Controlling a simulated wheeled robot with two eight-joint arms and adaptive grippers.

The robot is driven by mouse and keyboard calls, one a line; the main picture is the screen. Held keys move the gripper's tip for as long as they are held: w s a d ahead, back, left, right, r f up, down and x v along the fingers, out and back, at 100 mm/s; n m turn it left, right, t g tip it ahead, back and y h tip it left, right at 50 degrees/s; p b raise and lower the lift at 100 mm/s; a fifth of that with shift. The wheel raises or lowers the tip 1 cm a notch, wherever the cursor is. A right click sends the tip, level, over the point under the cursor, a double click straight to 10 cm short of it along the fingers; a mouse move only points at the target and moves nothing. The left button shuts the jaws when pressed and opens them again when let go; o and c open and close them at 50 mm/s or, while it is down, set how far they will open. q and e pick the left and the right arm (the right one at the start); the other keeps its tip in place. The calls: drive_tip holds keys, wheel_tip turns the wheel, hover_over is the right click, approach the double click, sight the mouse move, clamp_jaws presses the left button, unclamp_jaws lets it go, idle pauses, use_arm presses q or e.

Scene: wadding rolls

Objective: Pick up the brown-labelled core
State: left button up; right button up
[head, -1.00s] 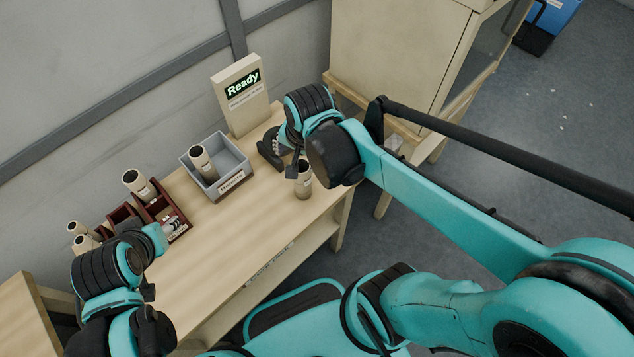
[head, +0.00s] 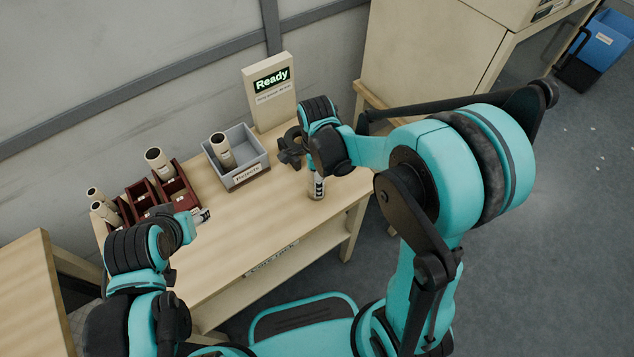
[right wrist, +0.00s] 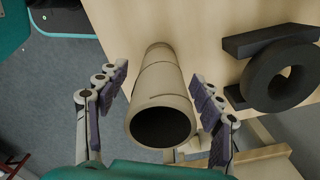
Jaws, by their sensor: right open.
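A beige cardboard core (head: 317,192) stands upright near the right end of the table, under my right gripper (head: 318,178). In the right wrist view the core (right wrist: 160,88) lies between the two fingers of my right gripper (right wrist: 162,92). The fingers are open, with a gap on each side of the core. No label colour can be made out on it. My left gripper (head: 203,216) is over the table's left part, in front of the dark red rack; whether it is open or shut is unclear.
A grey bin marked Rejects (head: 247,176) holds one core (head: 221,149). The dark red rack (head: 181,192) holds several cores, one tall (head: 159,161). A Ready sign (head: 271,92) stands behind. A dark ring-shaped object (right wrist: 280,76) is close beside the right gripper. The table's front middle is clear.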

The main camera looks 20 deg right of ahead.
wheel_tip(320, 180, down, 2)
drive_tip(key=shift+f+b, duration=0.25)
drive_tip(key=shift+b, duration=0.05)
drive_tip(key=c, duration=1.3)
drive_tip(key=shift+o, duration=0.2)
drive_tip(key=shift+r, duration=0.15)
